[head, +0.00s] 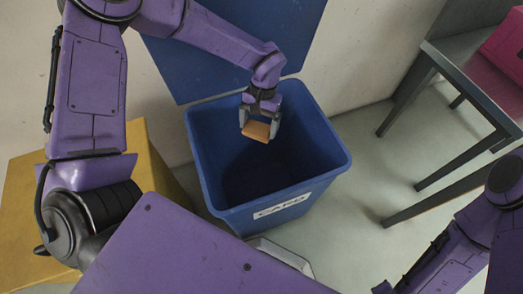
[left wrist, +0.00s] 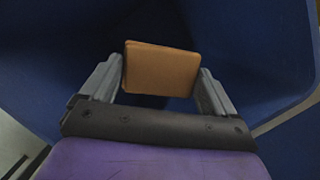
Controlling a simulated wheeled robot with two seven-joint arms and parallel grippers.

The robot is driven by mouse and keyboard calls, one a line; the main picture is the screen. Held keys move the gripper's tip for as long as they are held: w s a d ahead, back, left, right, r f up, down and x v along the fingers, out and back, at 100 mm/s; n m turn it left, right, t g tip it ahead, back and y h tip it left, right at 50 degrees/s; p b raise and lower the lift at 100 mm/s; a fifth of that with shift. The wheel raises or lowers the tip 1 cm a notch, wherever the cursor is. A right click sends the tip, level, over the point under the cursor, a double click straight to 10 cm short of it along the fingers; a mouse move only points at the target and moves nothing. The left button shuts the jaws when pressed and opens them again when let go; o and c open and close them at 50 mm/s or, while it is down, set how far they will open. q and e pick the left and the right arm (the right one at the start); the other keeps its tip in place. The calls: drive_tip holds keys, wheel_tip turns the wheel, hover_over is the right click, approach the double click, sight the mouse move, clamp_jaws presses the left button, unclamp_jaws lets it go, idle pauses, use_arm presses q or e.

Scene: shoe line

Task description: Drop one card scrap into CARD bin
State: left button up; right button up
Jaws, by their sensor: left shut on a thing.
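The blue CARD bin (head: 265,203) stands against the wall in the head view, with its white label facing me and its blue lid raised behind it. My left gripper (head: 259,125) is over the bin's opening, pointing down. It is shut on an orange-brown card scrap (head: 256,131). In the left wrist view the card scrap (left wrist: 160,70) sits between the two grey fingers, with the blue bin walls (left wrist: 250,50) around it. The bin's inside is dark and I see nothing lying in it. My right gripper is not in view; only part of my right arm shows at the lower right.
A yellow box (head: 150,165) stands left of the bin. A grey table (head: 475,75) with a pink item (head: 505,50) on it stands at the right. The pale floor between bin and table is clear. A light-coloured object (head: 282,254) lies in front of the bin, partly hidden.

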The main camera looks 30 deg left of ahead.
use_arm(q)
drive_tip(key=shift+s+r, duration=0.15)
drive_tip(key=shift+r, duration=0.05)
drive_tip(key=o, duration=0.7)
drive_tip(key=shift+o, duration=0.2)
drive_tip(key=p+v, duration=0.2)
drive_tip(key=v, duration=0.8)
drive_tip(key=shift+r, duration=0.2)
